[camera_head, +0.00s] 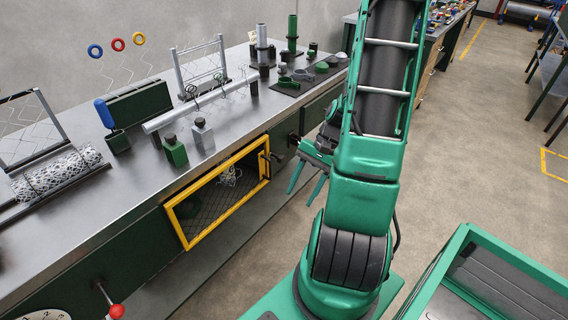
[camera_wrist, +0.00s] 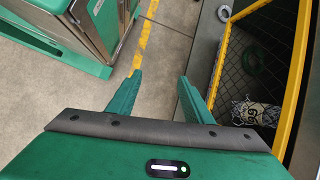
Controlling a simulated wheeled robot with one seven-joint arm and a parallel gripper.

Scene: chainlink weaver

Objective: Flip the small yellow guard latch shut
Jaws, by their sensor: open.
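A yellow-framed mesh guard (camera_head: 176,222) is on the front of the metal bench, below its top. It also shows at the right of the wrist view (camera_wrist: 292,92). A small dark latch-like fitting (camera_head: 275,157) sits by the frame's right end; a small grey piece (camera_wrist: 224,13) shows near the frame's top corner in the wrist view. I cannot tell which is the latch or how it is set. My gripper (camera_head: 306,181) is open and empty, to the right of the guard and apart from it. Its two green fingers (camera_wrist: 160,80) point over the floor beside the guard.
The bench top (camera_head: 105,190) carries a white roller, small bottles, racks and green parts. A red-knobbed lever (camera_head: 117,311) sticks out at lower left. A green-edged cart (camera_head: 440,262) stands at lower right. Floor is clear between cart and bench, apart from my base.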

